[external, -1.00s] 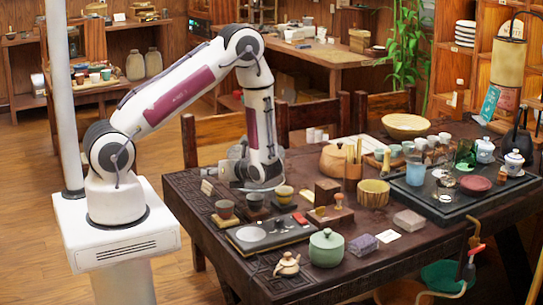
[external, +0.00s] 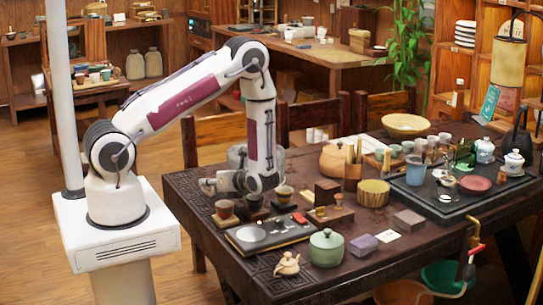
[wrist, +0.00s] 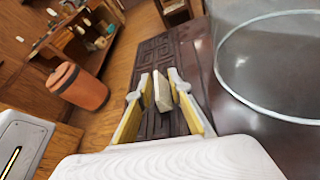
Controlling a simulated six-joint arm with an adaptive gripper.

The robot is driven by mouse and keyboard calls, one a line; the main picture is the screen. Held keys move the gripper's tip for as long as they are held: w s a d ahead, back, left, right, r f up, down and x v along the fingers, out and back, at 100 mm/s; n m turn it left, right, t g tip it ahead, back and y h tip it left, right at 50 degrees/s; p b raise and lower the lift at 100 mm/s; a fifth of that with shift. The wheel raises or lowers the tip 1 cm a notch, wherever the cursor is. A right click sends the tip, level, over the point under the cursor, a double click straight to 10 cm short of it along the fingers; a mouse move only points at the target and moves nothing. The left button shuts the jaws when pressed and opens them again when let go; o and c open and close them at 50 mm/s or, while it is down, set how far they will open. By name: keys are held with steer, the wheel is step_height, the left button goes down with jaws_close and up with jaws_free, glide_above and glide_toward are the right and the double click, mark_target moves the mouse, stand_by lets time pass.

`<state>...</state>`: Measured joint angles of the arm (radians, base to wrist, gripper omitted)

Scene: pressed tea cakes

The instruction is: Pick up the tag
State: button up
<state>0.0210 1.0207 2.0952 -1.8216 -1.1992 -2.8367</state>
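The tag, a small pale block (wrist: 162,92), shows in the wrist view between the two fingers of my gripper (wrist: 162,88). The fingers have yellowish inner faces and stand apart, one on each side of the tag. I cannot tell whether either finger touches it. In the external view my gripper (external: 207,186) is low over the left end of the dark wooden table (external: 190,215), pointing left. The tag cannot be made out there now, with the gripper at that spot.
A dark tray (external: 245,238), a green lidded jar (external: 326,247) and a small teapot (external: 287,264) stand further forward. A large round-rimmed grey shape (wrist: 265,65) fills the wrist view's right side.

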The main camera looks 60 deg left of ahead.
steer(key=shift+x, duration=0.95)
steer(key=c, duration=0.5)
steer(key=shift+o, duration=0.2)
